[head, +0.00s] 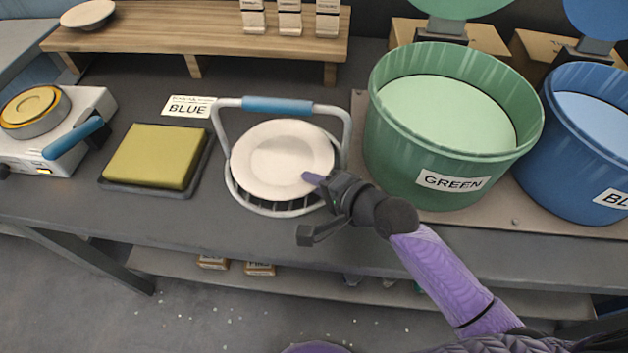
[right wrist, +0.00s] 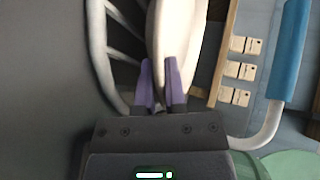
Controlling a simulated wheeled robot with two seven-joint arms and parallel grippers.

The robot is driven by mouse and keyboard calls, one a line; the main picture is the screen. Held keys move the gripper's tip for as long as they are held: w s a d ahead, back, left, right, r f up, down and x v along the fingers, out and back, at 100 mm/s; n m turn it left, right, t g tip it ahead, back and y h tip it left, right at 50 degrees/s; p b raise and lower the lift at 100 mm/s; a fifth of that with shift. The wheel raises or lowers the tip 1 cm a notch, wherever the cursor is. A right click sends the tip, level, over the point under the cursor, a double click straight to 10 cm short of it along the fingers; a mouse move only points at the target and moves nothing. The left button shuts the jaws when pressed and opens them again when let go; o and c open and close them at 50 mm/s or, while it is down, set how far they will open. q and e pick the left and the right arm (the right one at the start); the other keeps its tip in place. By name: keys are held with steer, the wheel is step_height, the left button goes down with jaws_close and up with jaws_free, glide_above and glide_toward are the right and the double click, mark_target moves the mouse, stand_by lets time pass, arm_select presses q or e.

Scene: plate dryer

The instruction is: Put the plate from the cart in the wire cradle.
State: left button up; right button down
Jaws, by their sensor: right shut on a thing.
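The white plate (head: 280,158) is over the wire cradle (head: 234,192), a white wire frame with a raised handle that has a blue grip (head: 277,105). My right gripper (head: 316,181) is shut on the plate's near right rim. In the right wrist view the purple fingers (right wrist: 160,88) pinch the plate (right wrist: 180,35) edge-on, with the cradle's wires (right wrist: 122,45) beside it. The plate hides most of the cradle's inside, and I cannot tell whether it touches the wires. My left gripper is not in view.
A green tub (head: 440,150) stands close to the cradle's right, with a blue tub (head: 590,160) beyond. A yellow pad (head: 152,156) and a hot plate (head: 75,125) are to the left. A wooden shelf (head: 180,38) with a small plate (head: 88,14) is behind.

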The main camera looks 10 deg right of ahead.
steer(key=c, duration=1)
jaws_free()
steer(key=shift+s+r, duration=0.1)
steer(key=shift+r, duration=0.1)
steer(key=p+v, duration=0.3)
steer(key=v, duration=0.8)
steer(key=shift+s+d, duration=0.25)
steer(key=shift+s, duration=0.05)
